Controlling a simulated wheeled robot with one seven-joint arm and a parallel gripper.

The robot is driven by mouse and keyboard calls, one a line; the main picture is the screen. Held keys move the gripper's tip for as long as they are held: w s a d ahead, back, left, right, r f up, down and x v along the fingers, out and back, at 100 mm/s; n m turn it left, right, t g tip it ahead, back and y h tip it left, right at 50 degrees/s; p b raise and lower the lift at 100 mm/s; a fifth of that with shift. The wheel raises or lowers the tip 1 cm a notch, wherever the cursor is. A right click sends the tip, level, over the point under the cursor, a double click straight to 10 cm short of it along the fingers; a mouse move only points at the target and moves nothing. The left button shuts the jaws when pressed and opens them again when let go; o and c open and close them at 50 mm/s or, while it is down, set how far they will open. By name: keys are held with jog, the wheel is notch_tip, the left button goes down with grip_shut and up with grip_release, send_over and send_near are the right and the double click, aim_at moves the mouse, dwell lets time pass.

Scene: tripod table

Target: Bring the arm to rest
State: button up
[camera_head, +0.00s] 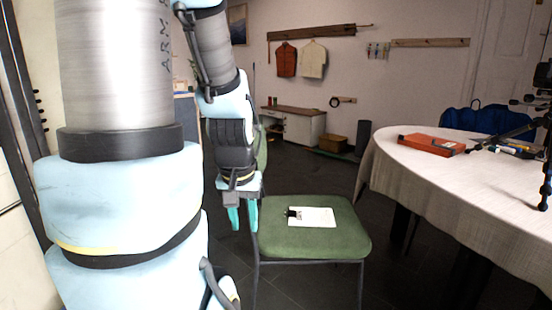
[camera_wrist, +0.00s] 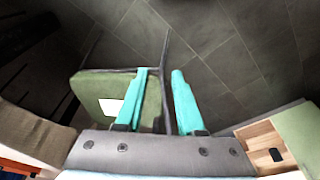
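My gripper (camera_head: 243,217) hangs with its teal fingers pointing down, near the left side of the green chair in the head view. In the wrist view my gripper (camera_wrist: 159,73) has its two teal fingers apart, with nothing held between them. Floor and part of the chair's frame show through the gap. My arm takes up the left of the head view and hides what is behind it.
The green chair (camera_head: 339,238) has a white clipboard (camera_head: 311,217) on its seat. A cloth-covered table (camera_head: 391,157) at the right carries a red box (camera_head: 432,145) and black tripod parts (camera_head: 506,137). A low cabinet (camera_head: 297,127) stands at the back. Dark floor lies between.

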notch_tip(320, 180, down, 9)
jog(key=s+g+b, duration=0.1)
jog(key=b, duration=0.6)
notch_tip(320, 180, up, 28)
jog(key=p, duration=2.7)
jog(key=shift+s+f+p, duration=0.2)
jog(key=shift+p, duration=0.2)
jog(key=shift+d, duration=0.1)
